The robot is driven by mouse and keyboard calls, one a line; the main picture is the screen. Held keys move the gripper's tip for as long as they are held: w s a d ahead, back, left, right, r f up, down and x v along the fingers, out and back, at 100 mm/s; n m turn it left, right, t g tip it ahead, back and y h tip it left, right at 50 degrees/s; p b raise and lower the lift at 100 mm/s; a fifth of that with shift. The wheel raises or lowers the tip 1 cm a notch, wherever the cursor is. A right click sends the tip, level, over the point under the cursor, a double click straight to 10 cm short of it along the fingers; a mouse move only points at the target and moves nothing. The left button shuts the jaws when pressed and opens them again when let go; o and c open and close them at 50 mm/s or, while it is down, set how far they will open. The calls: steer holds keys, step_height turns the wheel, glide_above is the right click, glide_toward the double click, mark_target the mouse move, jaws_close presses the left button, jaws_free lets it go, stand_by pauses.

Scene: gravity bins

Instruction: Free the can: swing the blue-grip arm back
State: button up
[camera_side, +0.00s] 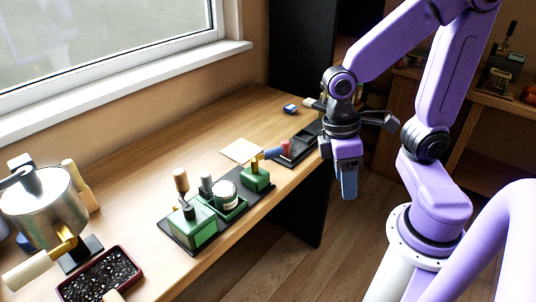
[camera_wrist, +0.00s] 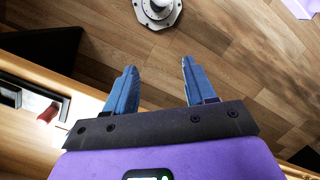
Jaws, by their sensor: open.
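The blue-grip arm (camera_side: 271,153) shows in the side view, joined by a brass pivot to a green block (camera_side: 256,179). Its blue grip points right toward a dark tray. Beside the block, a small white-topped can (camera_side: 225,190) sits in a green holder on a black base plate (camera_side: 176,237); how the arm bears on it is too small to tell. My gripper (camera_side: 347,185) hangs beyond the bench's front edge, right of the blue grip and apart from it. In the wrist view my gripper (camera_wrist: 160,78) has two blue fingers spread apart with nothing between them.
The dark tray (camera_side: 296,152) with a red piece (camera_side: 286,147) lies right of the blue grip. A green box (camera_side: 193,228) with a tan-knobbed lever stands left of the can. A large metal pot (camera_side: 45,205) and tray of dark pieces (camera_side: 100,276) are farther left. The bench's back is mostly clear.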

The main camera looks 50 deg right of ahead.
steer(key=w+d+f+m+g+y, duration=0.2)
steer(key=w+f+m+g+y, duration=0.25)
steer(key=m, duration=0.55)
steer(key=m+t+y, duration=1.3)
steer(key=m, duration=0.9)
glide_toward(258, 158)
steer(key=shift+t, duration=0.25)
steer(key=x, duration=0.4)
steer(key=f+x, duration=0.1)
steer(key=x, duration=0.1)
steer(key=shift+w+d, duration=0.15)
steer(key=shift+w, duration=0.25)
jaws_close()
